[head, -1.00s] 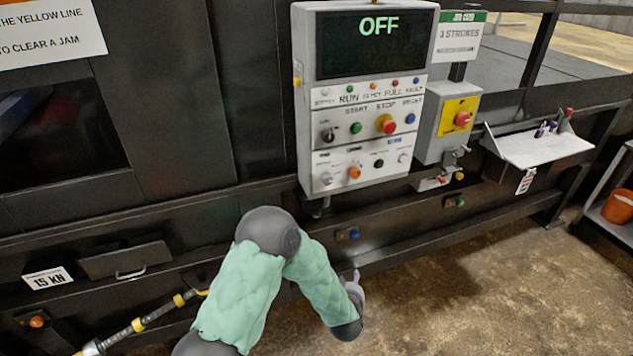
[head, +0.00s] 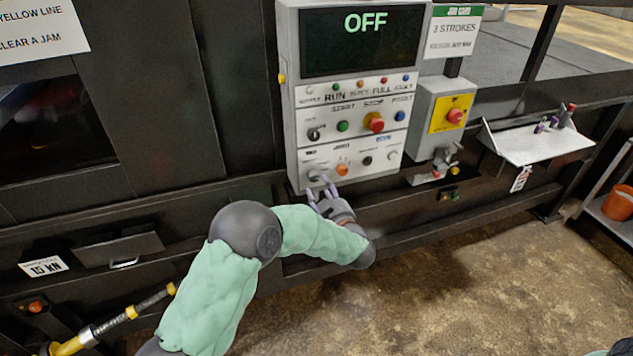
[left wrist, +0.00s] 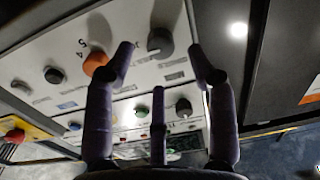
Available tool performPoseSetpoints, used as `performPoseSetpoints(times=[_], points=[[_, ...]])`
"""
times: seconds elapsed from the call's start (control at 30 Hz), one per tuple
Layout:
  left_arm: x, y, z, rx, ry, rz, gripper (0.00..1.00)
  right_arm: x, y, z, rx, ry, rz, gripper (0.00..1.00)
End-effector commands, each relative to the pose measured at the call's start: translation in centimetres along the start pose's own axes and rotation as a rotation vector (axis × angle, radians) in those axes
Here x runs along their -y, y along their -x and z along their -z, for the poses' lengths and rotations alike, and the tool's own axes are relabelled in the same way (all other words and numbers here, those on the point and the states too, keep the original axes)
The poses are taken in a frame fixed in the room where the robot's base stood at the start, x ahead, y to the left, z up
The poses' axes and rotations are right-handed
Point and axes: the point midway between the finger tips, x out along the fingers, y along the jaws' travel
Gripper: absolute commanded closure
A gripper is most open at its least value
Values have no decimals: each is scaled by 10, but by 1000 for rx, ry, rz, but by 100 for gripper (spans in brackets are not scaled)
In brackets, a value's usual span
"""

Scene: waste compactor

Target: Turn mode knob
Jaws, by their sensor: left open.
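The control panel (head: 298,120) carries a bottom row of knobs; the labels are too small to tell which one is the mode knob. A grey knob (head: 313,176) is at the lower left, with an orange knob (head: 342,169) to its right. My left gripper (head: 321,186) is open and empty, its purple fingers pointing up at the panel's lower edge near these two. In the left wrist view, the open fingers (left wrist: 162,65) reach toward the grey knob (left wrist: 160,43), which shows between their tips; contact cannot be told. The orange knob (left wrist: 95,63) is left of them. My right gripper is out of view.
The display (head: 360,42) reads OFF. A red button (head: 374,122) sits above the knob row, and a red stop button (head: 455,116) is on the yellow plate to the right. A white shelf (head: 535,145) juts out further right. A dark rail runs below the panel.

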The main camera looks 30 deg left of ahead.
Motion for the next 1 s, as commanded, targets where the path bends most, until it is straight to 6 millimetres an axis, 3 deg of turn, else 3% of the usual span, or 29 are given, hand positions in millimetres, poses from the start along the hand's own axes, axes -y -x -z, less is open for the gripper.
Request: performPoseSetpoints(times=[0.1, 0.3, 0.7, 0.9, 1.0], points=[[1, -20, -1, 0, -1, 3, 44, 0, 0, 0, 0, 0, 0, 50], [0, -41, -1, 2, 0, 0, 44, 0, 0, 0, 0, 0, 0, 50], [0, -46, 0, 1, 0, -2, 44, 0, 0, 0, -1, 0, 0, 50], [0, -46, 0, 2, -1, -2, 100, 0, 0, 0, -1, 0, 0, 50], [0, -46, -1, 2, -1, -2, 100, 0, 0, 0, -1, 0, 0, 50]])
